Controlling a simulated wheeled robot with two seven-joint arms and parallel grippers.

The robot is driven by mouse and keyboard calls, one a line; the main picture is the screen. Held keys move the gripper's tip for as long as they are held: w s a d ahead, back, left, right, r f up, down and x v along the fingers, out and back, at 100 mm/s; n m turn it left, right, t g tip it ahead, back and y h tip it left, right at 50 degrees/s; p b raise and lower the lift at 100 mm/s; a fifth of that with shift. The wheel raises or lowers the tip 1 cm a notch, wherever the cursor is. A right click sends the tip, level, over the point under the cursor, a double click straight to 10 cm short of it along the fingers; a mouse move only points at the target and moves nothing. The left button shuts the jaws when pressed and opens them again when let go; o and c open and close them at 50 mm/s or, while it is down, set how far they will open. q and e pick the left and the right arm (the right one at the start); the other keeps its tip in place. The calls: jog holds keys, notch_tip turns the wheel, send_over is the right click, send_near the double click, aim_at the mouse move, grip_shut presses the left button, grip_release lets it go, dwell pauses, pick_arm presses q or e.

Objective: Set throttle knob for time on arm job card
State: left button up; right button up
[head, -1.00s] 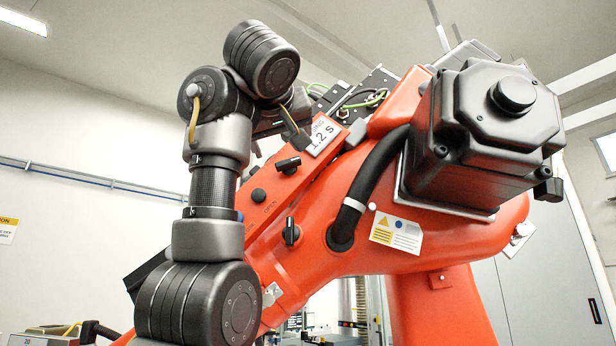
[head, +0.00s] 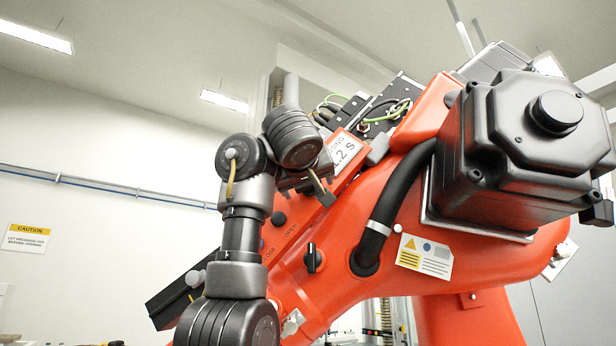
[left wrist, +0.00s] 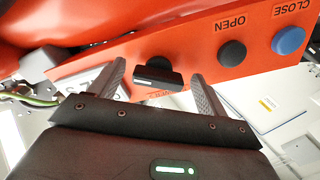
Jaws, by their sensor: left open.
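The black throttle knob (left wrist: 158,77), with its raised bar, sits on the orange panel between the two fingers of my left gripper (left wrist: 158,72). The gripper is open and a finger stands on each side of the knob, with gaps visible. In the head view, my left gripper (head: 322,190) hides this knob. The white job card (head: 345,157) reads "1.2 s", its upper line partly covered. In the left wrist view, the card (left wrist: 104,82) is mostly hidden behind a finger. My right gripper does not show.
Beside the knob are a black OPEN button (left wrist: 232,53) and a blue CLOSE button (left wrist: 288,40). A black hose (head: 395,190) and motor housing (head: 530,150) lie to the right.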

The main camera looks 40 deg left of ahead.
pick_arm(q)
jog(key=shift+w+a, duration=0.15)
jog(key=shift+w, duration=0.2)
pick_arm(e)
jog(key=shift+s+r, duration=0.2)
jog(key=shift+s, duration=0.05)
pick_arm(q)
jog(key=shift+c, duration=0.5)
jog(key=c, duration=0.9)
